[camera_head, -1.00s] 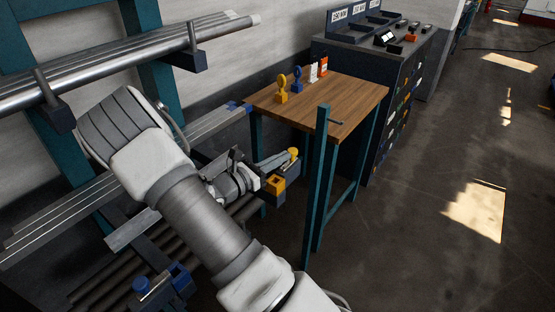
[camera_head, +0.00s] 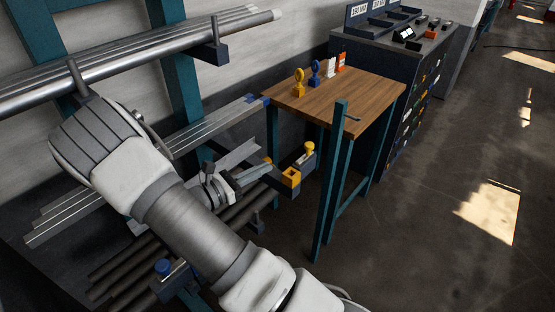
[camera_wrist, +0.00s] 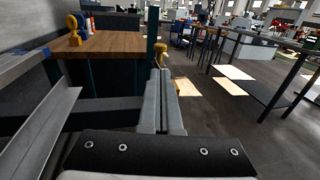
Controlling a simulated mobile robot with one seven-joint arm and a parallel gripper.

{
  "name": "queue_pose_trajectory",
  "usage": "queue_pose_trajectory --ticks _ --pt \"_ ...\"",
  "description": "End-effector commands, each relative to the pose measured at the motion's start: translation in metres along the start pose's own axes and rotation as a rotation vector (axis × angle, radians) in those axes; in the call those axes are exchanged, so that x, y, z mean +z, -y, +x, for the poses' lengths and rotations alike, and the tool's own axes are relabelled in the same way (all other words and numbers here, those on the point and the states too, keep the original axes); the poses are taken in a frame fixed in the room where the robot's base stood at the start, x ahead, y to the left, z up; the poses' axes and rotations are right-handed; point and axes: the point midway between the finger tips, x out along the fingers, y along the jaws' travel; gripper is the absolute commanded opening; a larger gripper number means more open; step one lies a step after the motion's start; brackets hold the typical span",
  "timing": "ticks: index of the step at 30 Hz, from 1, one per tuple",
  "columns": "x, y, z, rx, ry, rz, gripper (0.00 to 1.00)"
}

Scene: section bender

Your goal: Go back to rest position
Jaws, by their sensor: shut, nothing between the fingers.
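My gripper (camera_head: 262,170) is shut and empty, with my arm stretched out over the rack's lower arms. In the wrist view its two long grey fingers (camera_wrist: 160,85) lie side by side and point toward the yellow knob (camera_wrist: 160,50). In the head view that yellow knob (camera_head: 309,147) stands on a rack arm end beside a yellow square block (camera_head: 291,177), just beyond the fingertips. I cannot tell how small the gap is.
The rack holds steel tubes (camera_head: 150,52) above and flat bars (camera_head: 215,130) and dark bars (camera_head: 135,270) lower. A wooden-topped table (camera_head: 345,95) with coloured tags stands beyond, with a teal post (camera_head: 332,185) near it. The floor (camera_head: 440,200) at right is clear.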

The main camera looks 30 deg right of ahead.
Motion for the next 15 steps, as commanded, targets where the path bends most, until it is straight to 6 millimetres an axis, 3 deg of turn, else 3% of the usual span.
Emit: queue_pose_trajectory --ticks 5,15 --pt "0.0 0.0 -0.016 0.001 0.0 0.0 0.0" --pt "0.0 0.0 -0.018 0.0 0.0 0.0 0.0"
